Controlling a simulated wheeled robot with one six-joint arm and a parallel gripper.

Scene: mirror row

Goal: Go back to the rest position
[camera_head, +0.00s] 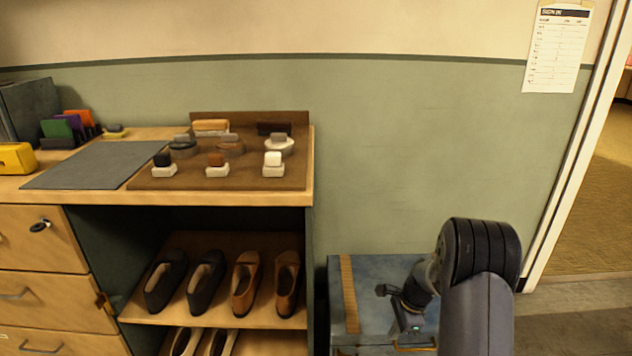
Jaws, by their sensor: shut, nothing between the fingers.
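My arm rises at the lower right of the head view, with a thick dark joint at its bend. My gripper (409,326) hangs at its far end, pointing down over the blue-grey chest. It is small in the picture, and its fingers are shut with nothing between them. I cannot tell whether it touches the chest top. Part of the wrist is hidden behind the dark joint.
The blue-grey chest (375,275) stands beside a wooden cabinet (309,175) with shoes on its shelves. A brown tray (290,180) with several brushes and small tins, and a grey mat (95,165), lie on top. A doorway is at right.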

